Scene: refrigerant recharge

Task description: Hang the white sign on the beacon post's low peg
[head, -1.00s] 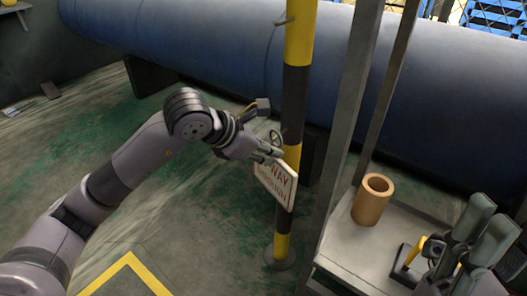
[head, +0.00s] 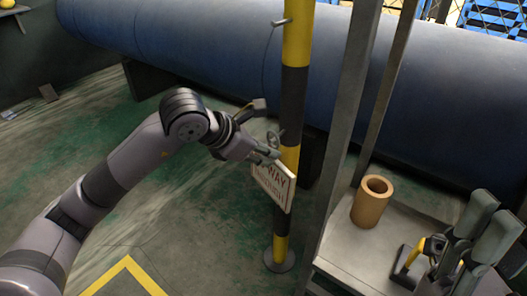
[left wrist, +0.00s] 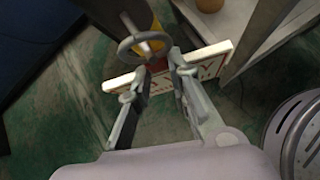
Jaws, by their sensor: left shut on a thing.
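The white sign (head: 272,187) with red lettering hangs tilted from my left gripper (head: 264,155), which is shut on its upper edge. In the left wrist view the fingers (left wrist: 152,88) straddle the sign (left wrist: 205,65), and a grey ring (left wrist: 141,34) shows above it. The yellow-and-black beacon post (head: 295,95) stands just behind and right of the sign. A high peg (head: 282,22) sticks out from the post. A ring-like part (head: 272,138) is beside the post near the gripper; whether it touches a low peg is unclear. My right gripper (head: 490,213) is at lower right, its fingers apart.
Grey metal uprights (head: 345,130) rise just right of the post. A pale shelf (head: 350,250) carries an orange-brown cylinder (head: 372,202) and a yellow-and-black item (head: 412,255). A large blue tank (head: 200,50) lies behind. The green floor at left is open.

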